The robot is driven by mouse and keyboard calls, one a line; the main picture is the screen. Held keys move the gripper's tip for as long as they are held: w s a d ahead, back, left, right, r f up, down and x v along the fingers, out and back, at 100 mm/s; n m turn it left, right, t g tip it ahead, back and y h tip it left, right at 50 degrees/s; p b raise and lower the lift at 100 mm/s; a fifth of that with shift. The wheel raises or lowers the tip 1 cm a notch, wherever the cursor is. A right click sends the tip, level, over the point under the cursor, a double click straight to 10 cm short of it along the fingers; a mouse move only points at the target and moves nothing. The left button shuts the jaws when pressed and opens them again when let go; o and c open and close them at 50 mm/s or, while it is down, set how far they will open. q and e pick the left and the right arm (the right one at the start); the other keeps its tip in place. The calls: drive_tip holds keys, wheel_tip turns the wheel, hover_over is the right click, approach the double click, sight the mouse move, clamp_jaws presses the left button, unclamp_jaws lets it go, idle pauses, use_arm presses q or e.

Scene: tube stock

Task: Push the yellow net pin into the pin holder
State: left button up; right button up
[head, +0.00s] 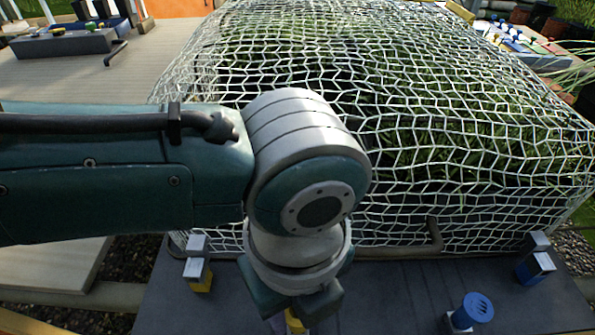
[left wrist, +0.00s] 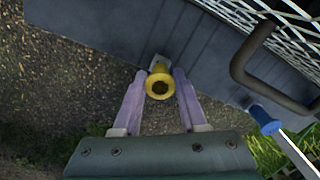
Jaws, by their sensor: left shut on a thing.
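The yellow net pin (left wrist: 160,84) shows in the left wrist view as a round, hollow yellow head between the two pale purple fingers of my left gripper (left wrist: 163,80). My left gripper is shut on it. In the head view only a bit of the yellow pin (head: 293,321) shows below my left gripper (head: 300,312), over the dark board. My right gripper is not in view.
A white net (head: 450,110) covers green plants behind the dark board (head: 390,300). A blue pin (head: 474,309) stands in a pale block at the right. Small posts stand at the left (head: 198,270) and right (head: 535,264). A grey handle (left wrist: 243,70) lies beside the net.

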use_arm(q)
drive_tip(key=shift+f, duration=0.25)
drive_tip(key=o, duration=1.2)
drive_tip(key=shift+o, duration=0.3)
drive_tip(key=o, duration=0.3)
drive_tip(key=shift+r+p, duration=1.1)
drive_tip(key=shift+r, duration=0.1)
drive_tip(key=shift+r, duration=0.1)
